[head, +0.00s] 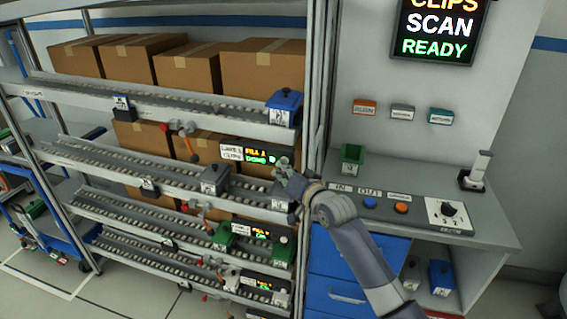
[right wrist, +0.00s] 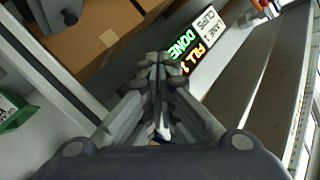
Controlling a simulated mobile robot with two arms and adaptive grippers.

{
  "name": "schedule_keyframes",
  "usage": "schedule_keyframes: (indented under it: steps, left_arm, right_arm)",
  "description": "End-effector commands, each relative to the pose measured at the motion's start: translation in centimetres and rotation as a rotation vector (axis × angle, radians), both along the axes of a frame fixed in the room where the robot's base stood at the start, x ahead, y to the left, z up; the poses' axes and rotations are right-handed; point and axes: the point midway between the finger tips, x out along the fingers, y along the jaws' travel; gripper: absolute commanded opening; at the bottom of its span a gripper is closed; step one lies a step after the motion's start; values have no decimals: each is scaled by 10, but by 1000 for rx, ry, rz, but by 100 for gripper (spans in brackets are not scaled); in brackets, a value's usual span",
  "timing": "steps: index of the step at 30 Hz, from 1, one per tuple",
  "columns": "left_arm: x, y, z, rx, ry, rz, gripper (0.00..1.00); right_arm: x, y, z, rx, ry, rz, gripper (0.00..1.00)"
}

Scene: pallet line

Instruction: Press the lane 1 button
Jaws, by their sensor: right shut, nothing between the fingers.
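The lane 1 panel carries a lit display (head: 256,155) reading "FILL 1 DONE" and a white sign (head: 231,152) reading "LANE 1 CLIPS". My right gripper (head: 284,166) is at the right end of this panel, its fingers shut and empty. A small pale spot beside the display may be the button; the fingers largely cover that end. In the right wrist view the shut fingertips (right wrist: 157,60) lie over the end of the display (right wrist: 187,52), and the button is hidden there. I cannot tell whether the fingertips touch it. My left gripper is not in view.
At right, a console has a blue button (head: 369,202), an orange button (head: 401,208) and a selector (head: 449,212). A wall screen (head: 437,27) reads "CLIPS SCAN READY".

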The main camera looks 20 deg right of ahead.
Motion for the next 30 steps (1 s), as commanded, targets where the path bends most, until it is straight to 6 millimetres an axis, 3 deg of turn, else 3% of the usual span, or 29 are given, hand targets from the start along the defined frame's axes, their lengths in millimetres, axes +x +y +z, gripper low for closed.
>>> schedule_keyframes:
  steps: [30]
  left_arm:
    - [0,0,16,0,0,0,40]
  right_arm:
    - [-14,9,1,-1,-2,-1,0]
